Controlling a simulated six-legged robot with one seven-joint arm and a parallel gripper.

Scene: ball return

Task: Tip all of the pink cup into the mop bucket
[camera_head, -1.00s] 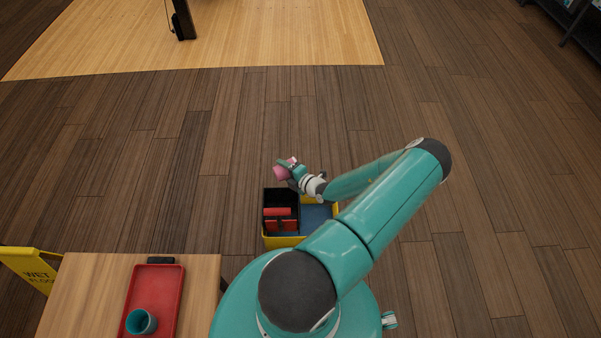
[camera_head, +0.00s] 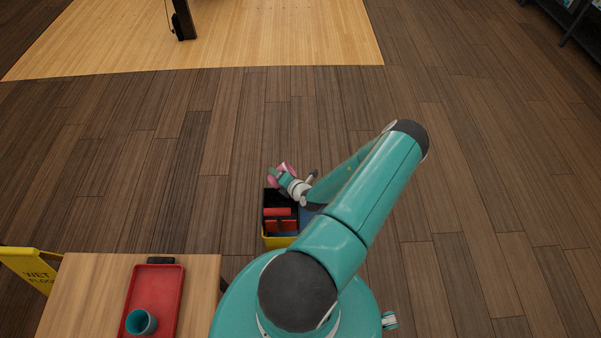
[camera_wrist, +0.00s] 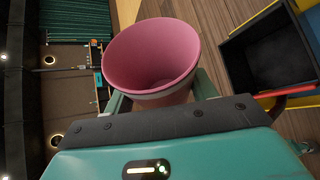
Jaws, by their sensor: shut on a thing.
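The pink cup (camera_wrist: 150,55) is between the fingers of my gripper (camera_wrist: 160,98), which is shut on it. In the wrist view the room lies on its side, so the cup looks tilted well over, with its mouth partly facing the camera. I see no contents and no stream. In the head view the cup (camera_head: 284,167) is mostly hidden behind my gripper (camera_head: 279,174), above the far edge of the mop bucket. The yellow mop bucket (camera_head: 279,242) has a black wringer with red parts; my arm hides its right side. In the wrist view its yellow rim (camera_wrist: 252,20) is at right.
The brown floor beyond is clear.

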